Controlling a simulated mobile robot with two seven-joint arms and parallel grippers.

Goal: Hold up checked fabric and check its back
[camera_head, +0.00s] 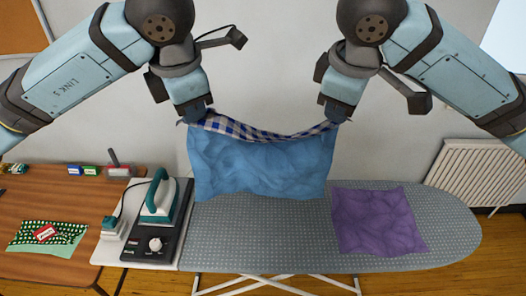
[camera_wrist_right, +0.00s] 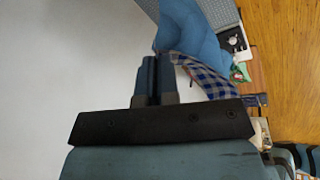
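The checked fabric (camera_head: 258,132) hangs between my two grippers above the ironing board. Its blue-and-white checked side shows as a strip along the sagging top edge, and a plain mottled blue side (camera_head: 262,168) faces the head camera below it. My left gripper (camera_head: 198,116) is shut on its upper left corner. My right gripper (camera_head: 335,117) is shut on its upper right corner. In the right wrist view the fingers (camera_wrist_right: 155,75) are close together, with the checked side (camera_wrist_right: 205,78) and the blue side (camera_wrist_right: 190,35) beside them.
The grey ironing board (camera_head: 300,240) lies below, with a purple cloth (camera_head: 380,220) on its right part. An iron (camera_head: 158,200) stands on a dark base at left. The wooden table (camera_head: 60,195) holds a green dotted cloth (camera_head: 48,235). A radiator (camera_head: 480,172) is at right.

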